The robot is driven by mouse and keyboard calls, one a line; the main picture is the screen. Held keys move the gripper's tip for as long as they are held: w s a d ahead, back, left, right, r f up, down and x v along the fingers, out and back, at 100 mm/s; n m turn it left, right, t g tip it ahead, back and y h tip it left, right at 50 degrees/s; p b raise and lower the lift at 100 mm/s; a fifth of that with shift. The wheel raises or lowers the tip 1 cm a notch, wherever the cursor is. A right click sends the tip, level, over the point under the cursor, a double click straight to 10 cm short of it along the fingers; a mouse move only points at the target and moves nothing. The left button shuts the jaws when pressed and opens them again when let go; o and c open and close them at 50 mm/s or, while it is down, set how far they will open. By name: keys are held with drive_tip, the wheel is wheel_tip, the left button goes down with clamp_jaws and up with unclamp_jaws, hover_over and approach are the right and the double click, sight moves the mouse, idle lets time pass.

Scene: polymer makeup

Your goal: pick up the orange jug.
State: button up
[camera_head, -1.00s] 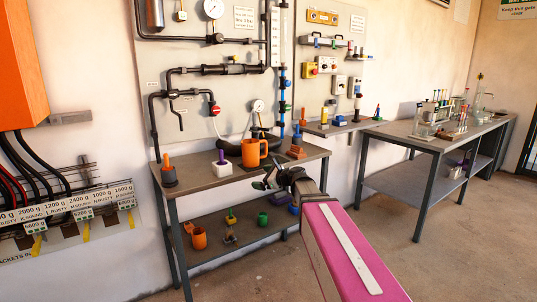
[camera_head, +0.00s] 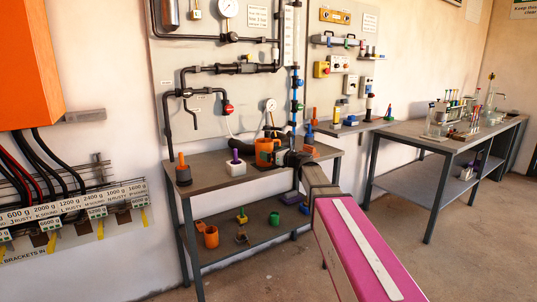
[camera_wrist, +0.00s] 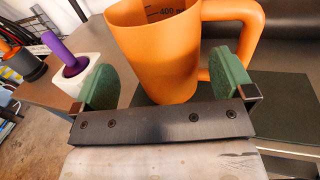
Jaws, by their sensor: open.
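The orange jug (camera_head: 264,150) stands upright on the grey workbench top, partly hidden by my gripper in the head view. In the wrist view the orange jug (camera_wrist: 158,50) fills the upper middle, with its handle to the right and a "400" mark inside. My gripper (camera_wrist: 168,82) is open, with one green finger pad on each side of the jug's lower body. The left pad shows a gap to the jug; the right pad is close to the jug below its handle, and I cannot tell whether they touch. In the head view my gripper (camera_head: 276,158) is at the jug.
A white block with a purple peg (camera_head: 236,167) stands left of the jug, and a dark holder with an orange peg (camera_head: 183,174) farther left. Pipes and gauges line the wall behind.

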drive_tip(key=x, duration=0.4)
drive_tip(key=shift+w+a+r, duration=0.2)
drive_tip(key=shift+w+a, duration=0.05)
drive_tip(key=shift+w, duration=0.1)
drive_tip(key=c, duration=1)
